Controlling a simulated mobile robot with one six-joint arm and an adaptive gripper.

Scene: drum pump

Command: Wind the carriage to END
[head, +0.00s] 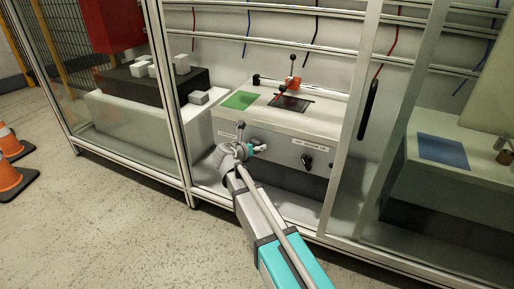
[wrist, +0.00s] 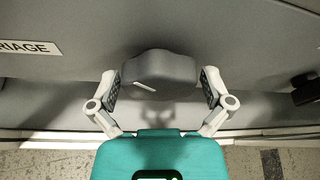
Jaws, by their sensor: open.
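In the wrist view a dark grey knob (wrist: 158,72) with a short white mark sits on the grey front panel, beside a label ending in "RIAGE" (wrist: 28,47). My gripper (wrist: 160,88) is open, one finger on each side of the knob, with small gaps visible. In the head view my gripper (head: 262,148) is at the left part of the panel (head: 284,147) and hides this knob. On the bench top, a dark slot (head: 292,103) lies in front of an orange-red block (head: 291,83) with an upright black-tipped lever. I cannot make out an END mark.
A second black knob (head: 307,161) is on the panel to the right. A green pad (head: 240,100) lies on the bench top. Frame posts (head: 352,110) stand on both sides of the opening. Orange cones (head: 12,172) stand on the floor at far left.

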